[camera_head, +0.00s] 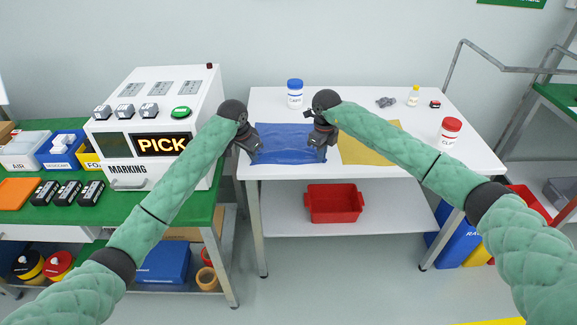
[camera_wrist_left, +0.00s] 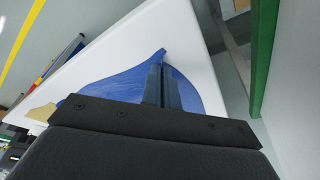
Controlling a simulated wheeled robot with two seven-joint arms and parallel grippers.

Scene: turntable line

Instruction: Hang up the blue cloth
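The blue cloth (camera_head: 285,148) lies on the white table's front left part. My left gripper (camera_head: 251,149) is at its left edge. In the left wrist view the two fingers (camera_wrist_left: 162,82) are close together, and the blue cloth (camera_wrist_left: 115,84) rises to a peak at their tips, pinched between them. My right gripper (camera_head: 315,149) points down at the cloth's right edge; its fingers are too small and dark to tell whether they are open or shut.
A yellow cloth (camera_head: 362,150) lies right of the blue one. A blue-lidded jar (camera_head: 295,94), a red-lidded jar (camera_head: 449,132) and a small bottle (camera_head: 413,96) stand on the table. A white PICK machine (camera_head: 150,110) stands left. A red bin (camera_head: 335,203) sits on the lower shelf.

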